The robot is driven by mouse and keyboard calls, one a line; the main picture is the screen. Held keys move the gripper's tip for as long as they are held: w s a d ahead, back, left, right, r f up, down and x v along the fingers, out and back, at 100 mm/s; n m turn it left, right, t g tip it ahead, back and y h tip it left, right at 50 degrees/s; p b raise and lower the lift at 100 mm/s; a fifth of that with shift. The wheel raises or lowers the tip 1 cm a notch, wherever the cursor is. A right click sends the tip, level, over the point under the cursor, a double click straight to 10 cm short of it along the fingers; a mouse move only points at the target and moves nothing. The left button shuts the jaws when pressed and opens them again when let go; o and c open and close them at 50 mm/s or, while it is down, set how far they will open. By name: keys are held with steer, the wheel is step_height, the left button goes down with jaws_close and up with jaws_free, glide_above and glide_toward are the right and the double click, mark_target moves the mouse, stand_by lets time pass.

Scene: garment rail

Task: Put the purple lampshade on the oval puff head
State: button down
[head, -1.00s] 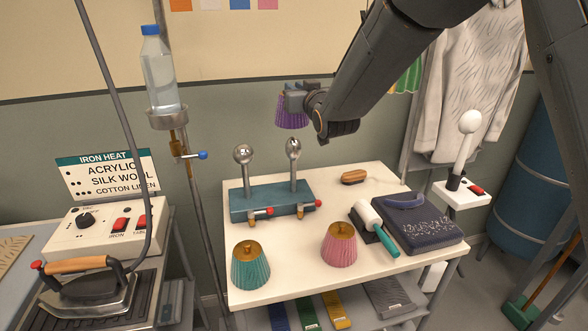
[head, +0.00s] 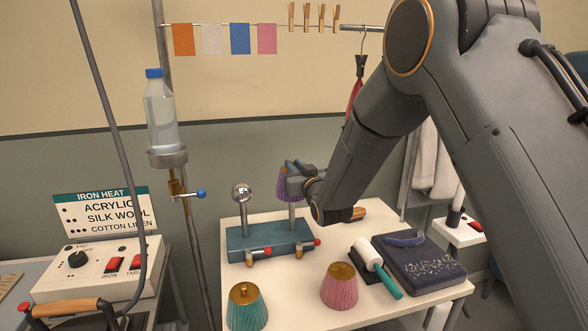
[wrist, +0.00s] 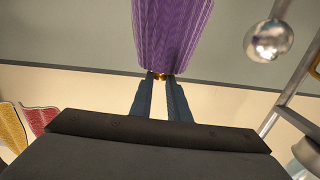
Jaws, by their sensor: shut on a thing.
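The purple lampshade (head: 284,183) hangs upright at the top of the right-hand post (head: 292,214) of the teal stand (head: 262,240). The post's oval head is hidden by the shade; I cannot tell for certain whether the shade is around it or in front of it. My gripper (head: 294,172) is shut on the shade's small brass top. The wrist view shows the purple pleated shade (wrist: 172,32) with the two fingers (wrist: 160,80) closed on that brass piece. The round metal head (head: 241,193) on the left post is bare; it also shows in the wrist view (wrist: 269,39).
A teal lampshade (head: 247,306) and a pink lampshade (head: 339,286) stand on the white table in front of the stand. A white roller (head: 368,254) and a dark blue box (head: 420,265) lie to the right. A bottle (head: 160,112) on a pole stands at the left.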

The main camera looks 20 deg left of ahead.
steer(key=shift+f, duration=0.7)
steer(key=shift+f, duration=0.15)
steer(key=c, duration=1.7)
jaws_free()
steer(key=b+v, duration=0.4)
steer(key=v, duration=0.8)
steer(key=shift+b, duration=0.3)
